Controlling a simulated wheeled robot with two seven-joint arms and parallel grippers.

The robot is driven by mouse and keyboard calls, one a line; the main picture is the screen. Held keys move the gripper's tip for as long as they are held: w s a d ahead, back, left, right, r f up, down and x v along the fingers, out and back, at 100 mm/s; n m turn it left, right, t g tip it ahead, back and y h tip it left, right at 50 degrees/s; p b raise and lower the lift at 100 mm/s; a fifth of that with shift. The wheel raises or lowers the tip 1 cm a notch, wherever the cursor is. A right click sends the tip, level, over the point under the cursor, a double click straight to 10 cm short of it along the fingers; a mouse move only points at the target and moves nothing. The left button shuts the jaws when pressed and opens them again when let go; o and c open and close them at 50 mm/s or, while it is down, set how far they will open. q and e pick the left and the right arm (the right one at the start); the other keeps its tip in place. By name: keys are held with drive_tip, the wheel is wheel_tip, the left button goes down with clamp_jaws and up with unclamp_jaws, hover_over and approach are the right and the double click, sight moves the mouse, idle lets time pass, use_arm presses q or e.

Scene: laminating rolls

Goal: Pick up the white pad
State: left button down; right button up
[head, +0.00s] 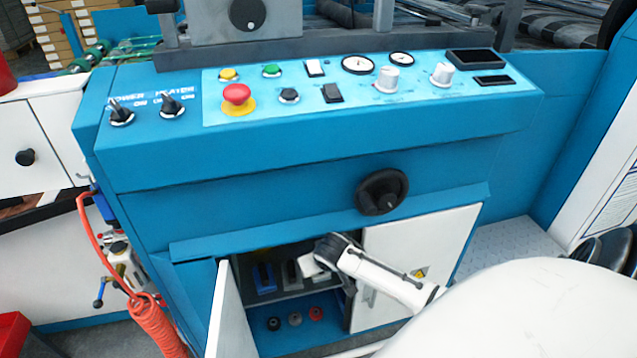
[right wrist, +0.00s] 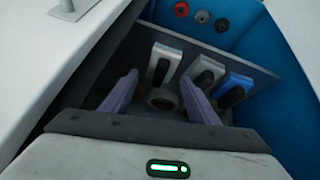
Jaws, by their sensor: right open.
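The white pad (right wrist: 174,53) stands on a dark shelf inside the cabinet, with a dark grip on its face. In the right wrist view it is just beyond the fingertips, roughly in line with the gap between them. My right gripper (right wrist: 160,78) is open, its two fingers apart, with nothing visibly held between them. In the head view my right arm reaches into the cabinet opening, and its wrist hides part of the shelf. My left gripper is not in view.
A grey pad (right wrist: 207,69) and a blue pad (right wrist: 239,83) stand beside the white pad. Red, grey and black round pieces lie below the shelf. The open left door (head: 229,315) and shut right door (head: 425,250) flank the opening. A black handwheel (head: 381,191) sticks out above.

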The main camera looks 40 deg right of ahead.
drive_tip(key=b+x, duration=0.2)
drive_tip(key=x, duration=0.3)
drive_tip(key=shift+w+b, duration=0.2)
drive_tip(key=shift+b, duration=0.2)
drive_tip(key=shift+w+d+f, duration=0.1)
drive_tip(key=shift+w+f, duration=0.1)
drive_tip(key=shift+f, duration=0.1)
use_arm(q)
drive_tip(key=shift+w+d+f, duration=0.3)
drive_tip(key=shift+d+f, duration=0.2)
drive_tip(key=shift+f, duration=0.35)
use_arm(e)
drive_tip(key=shift+r, duration=0.1)
drive_tip(key=c, duration=0.9)
